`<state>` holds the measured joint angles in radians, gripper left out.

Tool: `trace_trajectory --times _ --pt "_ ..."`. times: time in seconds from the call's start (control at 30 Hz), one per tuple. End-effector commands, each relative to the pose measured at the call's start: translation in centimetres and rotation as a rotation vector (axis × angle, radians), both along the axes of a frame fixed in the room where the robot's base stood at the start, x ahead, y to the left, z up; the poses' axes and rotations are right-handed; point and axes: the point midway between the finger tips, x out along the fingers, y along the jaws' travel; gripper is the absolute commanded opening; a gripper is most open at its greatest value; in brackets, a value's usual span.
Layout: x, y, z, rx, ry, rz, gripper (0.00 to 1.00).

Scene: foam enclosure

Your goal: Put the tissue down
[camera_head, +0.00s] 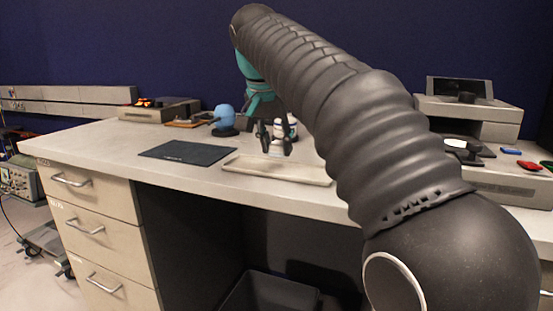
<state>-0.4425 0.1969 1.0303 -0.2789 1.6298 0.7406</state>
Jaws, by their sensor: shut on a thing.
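My gripper (276,132) hangs below the teal wrist part of my arm, over the desk, just behind the pale shallow tray. Its dark fingers are shut on a small whitish thing, which I take to be the tissue (277,147). It is small and partly covered by the fingers, so its shape is unclear. I cannot tell whether it touches the desk or hangs a little above it.
The pale tray (262,171) lies near the desk's front edge, with a dark mat (187,152) to its left. A blue rounded object (224,119) stands behind the mat. My dark arm covers the desk's right middle. Grey devices (468,116) stand at right.

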Motion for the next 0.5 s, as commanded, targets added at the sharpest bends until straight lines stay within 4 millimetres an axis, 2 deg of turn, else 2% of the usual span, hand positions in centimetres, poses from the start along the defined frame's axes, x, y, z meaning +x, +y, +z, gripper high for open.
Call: trace_trajectory --times 0.03,0.2,0.5 --pt "-0.1 0.0 -1.1 -0.001 0.003 0.0 0.0" --pt "-0.1 -0.1 -3.0 0.0 0.002 -0.001 0.0" --pt "0.0 -0.1 -3.1 0.001 0.001 -0.001 0.0"
